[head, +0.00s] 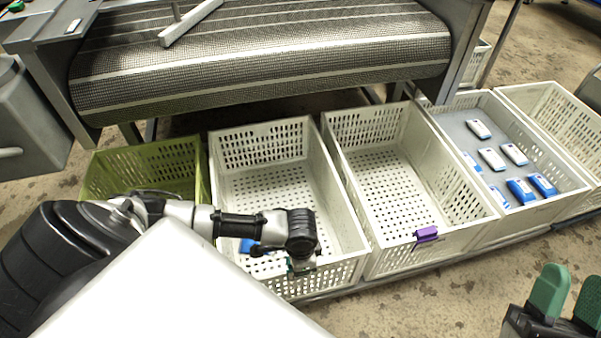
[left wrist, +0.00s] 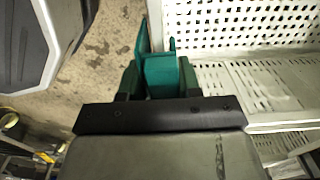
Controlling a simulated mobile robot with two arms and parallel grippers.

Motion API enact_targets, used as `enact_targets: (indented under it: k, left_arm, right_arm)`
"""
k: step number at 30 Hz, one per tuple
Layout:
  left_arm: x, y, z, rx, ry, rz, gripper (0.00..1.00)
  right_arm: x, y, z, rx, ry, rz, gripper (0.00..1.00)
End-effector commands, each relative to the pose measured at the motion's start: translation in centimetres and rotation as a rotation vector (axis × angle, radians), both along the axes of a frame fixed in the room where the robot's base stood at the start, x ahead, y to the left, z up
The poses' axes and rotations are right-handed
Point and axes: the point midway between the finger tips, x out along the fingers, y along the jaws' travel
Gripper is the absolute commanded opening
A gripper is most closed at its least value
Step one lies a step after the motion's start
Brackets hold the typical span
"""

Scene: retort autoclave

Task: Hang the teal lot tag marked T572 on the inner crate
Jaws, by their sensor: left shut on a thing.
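My left gripper (head: 300,268) is low at the front rim of the white crate (head: 345,220) just right of the green crate. In the left wrist view, the left gripper (left wrist: 160,82) is shut on the teal lot tag (left wrist: 162,72), which sits between the green fingers with its upper prongs pointing away from the wrist. The tag's marking cannot be read, and I cannot tell whether the tag touches the rim. The crate's perforated wall (left wrist: 240,25) is right of the tag there. My right gripper (head: 566,297) is open and empty at the lower right.
A green crate (head: 145,157) stands at the left. The neighbouring white crate (head: 385,258) carries a purple tag (head: 427,234) on its front rim. Further right is a crate (head: 540,212) with several white and blue packs. A blue pack (head: 247,246) shows behind my left arm.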

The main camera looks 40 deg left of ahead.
Motion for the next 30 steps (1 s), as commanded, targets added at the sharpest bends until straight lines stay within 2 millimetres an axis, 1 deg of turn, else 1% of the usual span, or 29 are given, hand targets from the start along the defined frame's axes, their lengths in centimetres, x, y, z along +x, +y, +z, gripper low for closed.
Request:
enact_targets:
  k: [13, 30]
  left_arm:
    - [0.0, 0.0, 0.0, -0.001, 0.001, 0.0, 0.11]
    - [0.0, 0.0, 0.0, -0.001, 0.001, 0.0, 0.11]
  right_arm:
    - [0.4, 0.0, -0.2, -0.01, 0.033, -0.002, 0.4]
    - [1.1, 0.1, -1.4, -0.036, 0.137, -0.006, 0.4]
